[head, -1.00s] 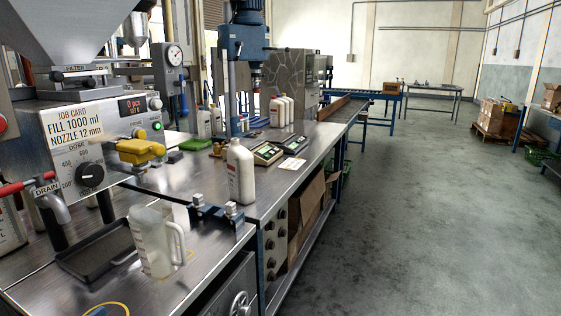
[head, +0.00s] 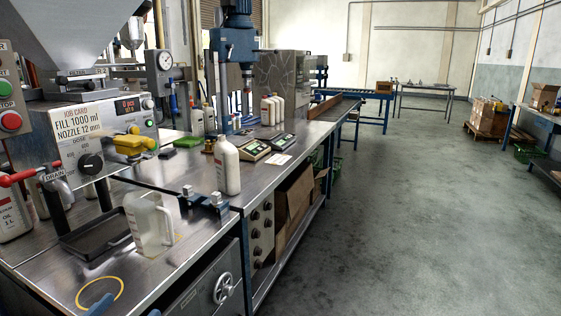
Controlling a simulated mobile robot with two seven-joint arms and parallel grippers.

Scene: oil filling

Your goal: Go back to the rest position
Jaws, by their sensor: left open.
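My right gripper is not in view. A translucent measuring jug (head: 146,228) stands upright on the steel bench, beside a black drip tray (head: 82,247). A white bottle (head: 228,168) stands upright behind a blue clamp fixture (head: 203,201).
The filling machine (head: 62,128) with its red-handled drain tap (head: 30,174) stands at the left. Scales (head: 254,150) and more bottles are farther along the bench. Open concrete floor (head: 390,220) lies to the right; pallet boxes (head: 490,112) are far right.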

